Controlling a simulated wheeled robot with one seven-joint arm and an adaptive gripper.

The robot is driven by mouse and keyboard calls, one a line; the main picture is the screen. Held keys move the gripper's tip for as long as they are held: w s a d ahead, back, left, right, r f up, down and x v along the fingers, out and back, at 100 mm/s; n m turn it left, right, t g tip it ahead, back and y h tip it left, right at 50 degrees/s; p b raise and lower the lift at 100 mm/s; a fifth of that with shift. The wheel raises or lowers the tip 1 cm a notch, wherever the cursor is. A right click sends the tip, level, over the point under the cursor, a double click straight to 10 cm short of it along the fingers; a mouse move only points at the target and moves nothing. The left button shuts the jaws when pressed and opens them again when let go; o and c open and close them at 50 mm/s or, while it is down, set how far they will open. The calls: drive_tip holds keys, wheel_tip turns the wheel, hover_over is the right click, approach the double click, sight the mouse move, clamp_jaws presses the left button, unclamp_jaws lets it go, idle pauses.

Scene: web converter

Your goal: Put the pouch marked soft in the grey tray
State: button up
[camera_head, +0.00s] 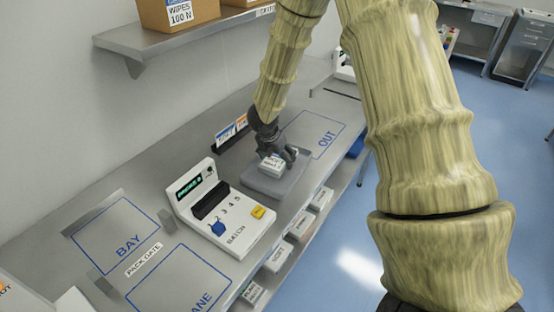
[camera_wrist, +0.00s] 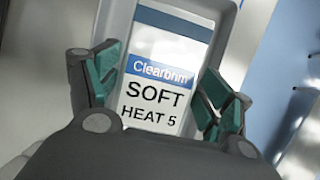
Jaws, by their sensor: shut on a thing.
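The pouch marked soft (camera_wrist: 158,92) is white with a blue band reading "Clearbrim" and the words "SOFT HEAT 5". My gripper (camera_wrist: 160,95) has its green-padded fingers on either side of it and is shut on it. In the head view the pouch (camera_head: 272,162) shows small and white under my gripper (camera_head: 276,157), over the grey tray (camera_head: 262,183). The tray's grey rim (camera_wrist: 222,35) surrounds the pouch in the wrist view. I cannot tell whether the pouch touches the tray floor.
The OUT area (camera_head: 325,138) to the right is clear. Labelled bins (camera_head: 279,255) line the bench's front below.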

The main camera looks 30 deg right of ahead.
sight(276, 159)
drive_tip(key=shift+w, duration=0.25)
drive_tip(key=shift+s+f+p, duration=0.1)
drive_tip(key=shift+f+p, duration=0.35)
drive_tip(key=shift+f, duration=1.3)
drive_tip(key=shift+f, duration=0.2)
drive_tip(key=o, duration=1.1)
drive_tip(key=shift+r, duration=0.1)
drive_tip(key=shift+c, duration=0.2)
drive_tip(key=shift+r, duration=0.2)
drive_tip(key=shift+b+v, duration=1.4)
drive_tip(key=shift+v, duration=4.5)
drive_tip(key=shift+a, duration=0.1)
